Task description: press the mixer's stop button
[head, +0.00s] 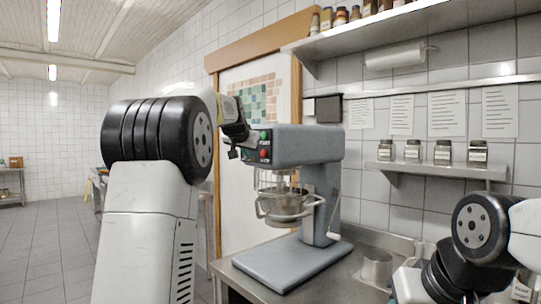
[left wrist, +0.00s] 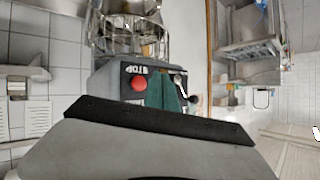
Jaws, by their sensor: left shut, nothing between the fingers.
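The grey-blue mixer (head: 305,146) stands upright on a steel table. Its red stop button (head: 264,154) is on the front of the head, below a green button (head: 264,135). In the left wrist view the red stop button (left wrist: 138,83) shows beside the lettering STOP, just beyond the dark edge of my gripper. My left gripper (head: 234,153) is shut and empty, at the left of the mixer's head near the buttons. I cannot tell whether it touches the panel. My right arm shows at the lower right, but its gripper is not in view.
The wire-guarded bowl (head: 287,203) hangs under the mixer head. A wall shelf (head: 437,169) with several jars is at the right. Open floor (head: 45,255) lies at the left.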

